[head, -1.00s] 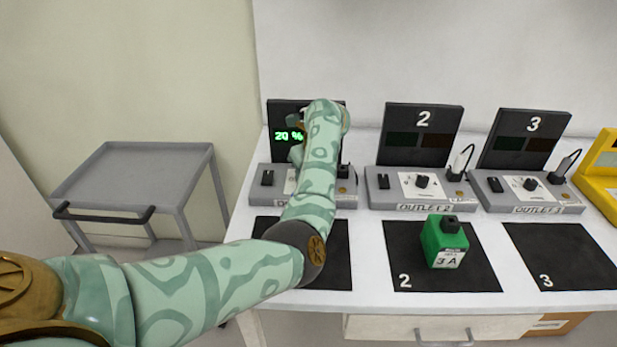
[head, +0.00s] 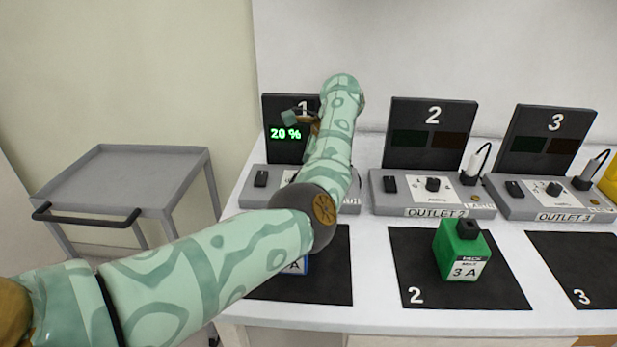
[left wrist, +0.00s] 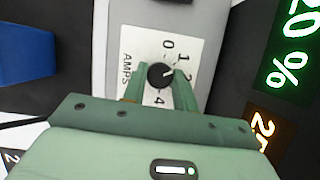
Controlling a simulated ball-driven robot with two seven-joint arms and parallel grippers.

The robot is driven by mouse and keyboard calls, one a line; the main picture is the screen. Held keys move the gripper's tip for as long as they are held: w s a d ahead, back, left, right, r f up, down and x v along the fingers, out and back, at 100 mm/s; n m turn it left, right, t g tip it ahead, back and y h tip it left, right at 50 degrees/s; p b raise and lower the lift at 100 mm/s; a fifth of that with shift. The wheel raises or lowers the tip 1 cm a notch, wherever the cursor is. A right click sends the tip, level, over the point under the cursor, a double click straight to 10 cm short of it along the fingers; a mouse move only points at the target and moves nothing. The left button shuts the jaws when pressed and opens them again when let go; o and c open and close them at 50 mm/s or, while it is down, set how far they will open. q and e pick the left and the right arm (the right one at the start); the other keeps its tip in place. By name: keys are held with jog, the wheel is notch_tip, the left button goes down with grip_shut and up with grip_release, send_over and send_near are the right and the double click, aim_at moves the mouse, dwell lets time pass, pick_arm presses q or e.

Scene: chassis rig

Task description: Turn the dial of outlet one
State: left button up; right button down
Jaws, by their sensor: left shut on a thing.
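Outlet one's unit stands at the back left of the table, with a black panel (head: 284,152) marked 1 that reads 20 % in green. Its dial (left wrist: 160,75) is a small black knob on a white AMPS plate with numbers around it; a pale mark on the knob seems to point between 1 and 2. My left gripper (left wrist: 159,83) is shut on the dial, a green finger at each side. An amber readout (left wrist: 262,130) beginning with 2 shows in the wrist view. In the head view my left arm hides the dial and fingertips. My right gripper is not in view.
A blue block (head: 293,267) on the left mat is mostly hidden by my arm. A green 3 A block (head: 463,252) sits on mat 2. Outlets two (head: 432,190) and three (head: 556,197) stand to the right. A grey cart (head: 125,180) is at the left.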

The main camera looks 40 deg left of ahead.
pick_arm(q)
jog(key=shift+n+b, duration=0.4)
jog(key=shift+n, duration=0.5)
jog(key=o, duration=1)
jog(key=shift+w, duration=0.1)
jog(key=shift+c, duration=0.2)
jog(key=shift+r, duration=0.1)
